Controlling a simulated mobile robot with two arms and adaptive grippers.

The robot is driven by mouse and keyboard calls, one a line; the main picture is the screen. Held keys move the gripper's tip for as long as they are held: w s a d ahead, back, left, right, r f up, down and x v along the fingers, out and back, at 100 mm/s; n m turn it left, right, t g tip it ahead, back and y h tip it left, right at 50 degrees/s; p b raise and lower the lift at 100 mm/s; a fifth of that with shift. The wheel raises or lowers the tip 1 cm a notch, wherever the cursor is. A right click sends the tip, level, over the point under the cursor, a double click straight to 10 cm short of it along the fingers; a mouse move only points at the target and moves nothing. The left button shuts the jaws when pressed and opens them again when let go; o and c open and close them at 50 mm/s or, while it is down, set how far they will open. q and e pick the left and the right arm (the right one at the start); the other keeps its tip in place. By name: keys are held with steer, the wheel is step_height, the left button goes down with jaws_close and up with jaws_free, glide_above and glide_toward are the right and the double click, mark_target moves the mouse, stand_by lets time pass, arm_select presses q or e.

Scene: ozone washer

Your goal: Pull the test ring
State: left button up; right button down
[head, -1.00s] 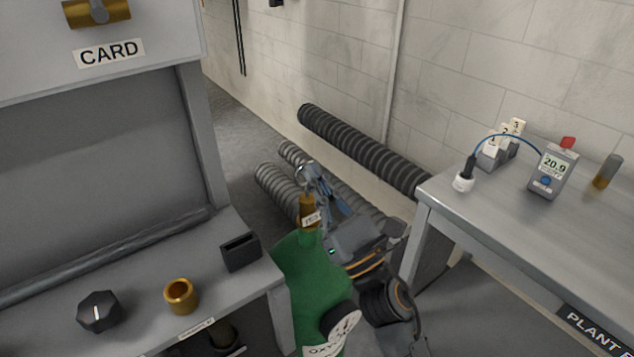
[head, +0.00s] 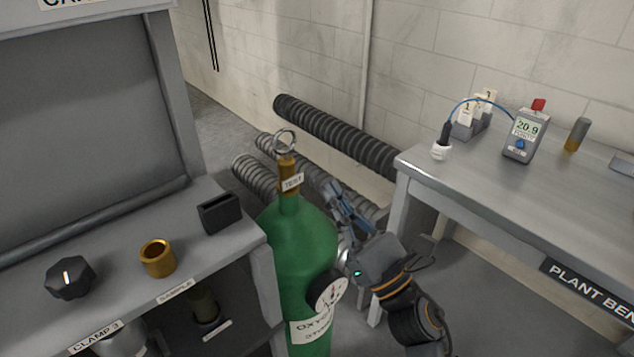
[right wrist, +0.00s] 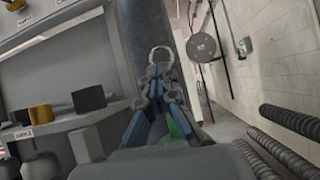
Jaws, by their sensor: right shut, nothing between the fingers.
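The test ring (head: 285,139) is a silver metal ring on top of the brass valve marked TEST (head: 289,178), on the green oxygen cylinder (head: 300,232). My right gripper (head: 333,188) is shut and empty, to the right of the valve and lower than the ring, apart from it in the head view. In the right wrist view the ring (right wrist: 161,54) shows just beyond the closed fingertips (right wrist: 158,72); the valve is mostly hidden behind the fingers. My left gripper is not in view.
A grey bench with a brass cup (head: 157,258), a black knob (head: 71,278) and a black slotted block (head: 219,213) stands at left. The plant bench (head: 465,187) with a meter (head: 526,136) is at right. Corrugated hoses (head: 335,133) lie behind the cylinder.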

steer(key=s+d+f+m+g+h, duration=0.25)
steer(key=d+f+m+h, duration=0.6)
steer(key=m, duration=0.65)
steer(key=s+d+f+m+g+h, duration=0.1)
steer(key=d+f+m+g+h, duration=0.2)
steer(key=d+f+m+h, duration=0.85)
steer(key=s+a+f+m+g+y, duration=0.3)
steer(key=s+f+m+g, duration=0.3)
steer(key=s, duration=0.4)
steer(key=s+a+f+m+g+y, duration=0.3)
steer(key=s+f+m+g, duration=0.2)
steer(key=s+f+m, duration=0.35)
steer(key=s+f+g+p, duration=0.1)
steer(key=s+f+p, duration=0.25)
steer(key=f, duration=2.05)
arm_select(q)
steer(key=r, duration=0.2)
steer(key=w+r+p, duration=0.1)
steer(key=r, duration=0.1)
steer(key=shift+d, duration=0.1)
arm_select(e)
steer(key=s+d+f, duration=0.1)
steer(key=s+f, duration=0.5)
steer(key=s, duration=0.2)
steer(key=s+d+f+g, duration=0.1)
steer(key=s+d+f, duration=0.1)
steer(key=s+f, duration=0.3)
steer(key=s, duration=0.3)
steer(key=shift+f, duration=0.4)
